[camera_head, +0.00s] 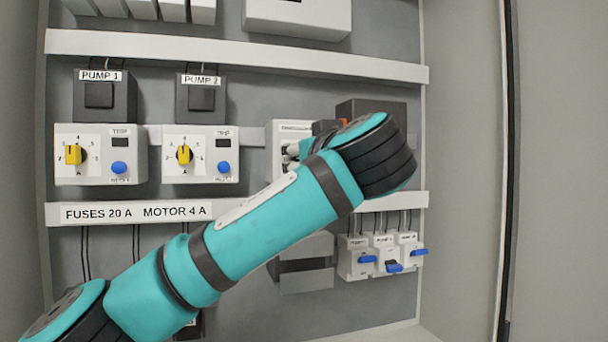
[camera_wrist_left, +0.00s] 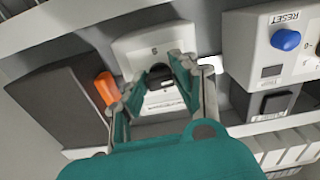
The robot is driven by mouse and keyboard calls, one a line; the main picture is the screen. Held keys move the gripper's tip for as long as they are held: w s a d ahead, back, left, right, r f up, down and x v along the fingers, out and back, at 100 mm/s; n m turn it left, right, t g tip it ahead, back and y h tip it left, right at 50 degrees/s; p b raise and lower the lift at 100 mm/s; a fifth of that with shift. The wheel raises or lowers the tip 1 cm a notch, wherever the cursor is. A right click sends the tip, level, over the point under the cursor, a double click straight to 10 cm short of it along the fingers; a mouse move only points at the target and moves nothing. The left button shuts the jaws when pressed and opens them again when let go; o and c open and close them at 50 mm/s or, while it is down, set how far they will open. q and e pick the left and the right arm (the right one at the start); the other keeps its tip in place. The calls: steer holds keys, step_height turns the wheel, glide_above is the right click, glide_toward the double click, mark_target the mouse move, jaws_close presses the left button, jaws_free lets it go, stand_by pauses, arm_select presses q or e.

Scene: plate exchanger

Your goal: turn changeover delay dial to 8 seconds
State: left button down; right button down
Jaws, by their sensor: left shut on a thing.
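The changeover delay unit is a white box (camera_head: 284,129) with a small printed label in the head view, right of the two pump units. My teal left arm covers most of its lower part. In the left wrist view the white unit (camera_wrist_left: 150,44) is seen turned over, with a dark dial (camera_wrist_left: 161,74) on its face. My left gripper (camera_wrist_left: 160,79) is shut on this dial, one finger on each side. In the head view the left gripper (camera_head: 292,155) is mostly hidden behind my wrist. The dial's pointer and scale cannot be read. My right gripper is not in view.
A dark box (camera_head: 378,112) with an orange part (camera_wrist_left: 106,88) stands close beside the unit. Yellow dials (camera_head: 74,155) and blue buttons (camera_head: 119,168) are on the pump units at left. Several breakers with blue levers (camera_head: 367,259) sit below right.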

arm_select(q)
steer(key=shift+f+m+b, duration=0.15)
steer(key=shift+m+b, duration=2.1)
steer(key=shift+m, duration=11.95)
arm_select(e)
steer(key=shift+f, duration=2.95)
arm_select(q)
steer(key=shift+f, duration=0.1)
steer(key=c, duration=1.3)
jaws_free()
steer(key=shift+c, duration=0.2)
steer(key=o, duration=0.3)
steer(key=shift+r, duration=0.2)
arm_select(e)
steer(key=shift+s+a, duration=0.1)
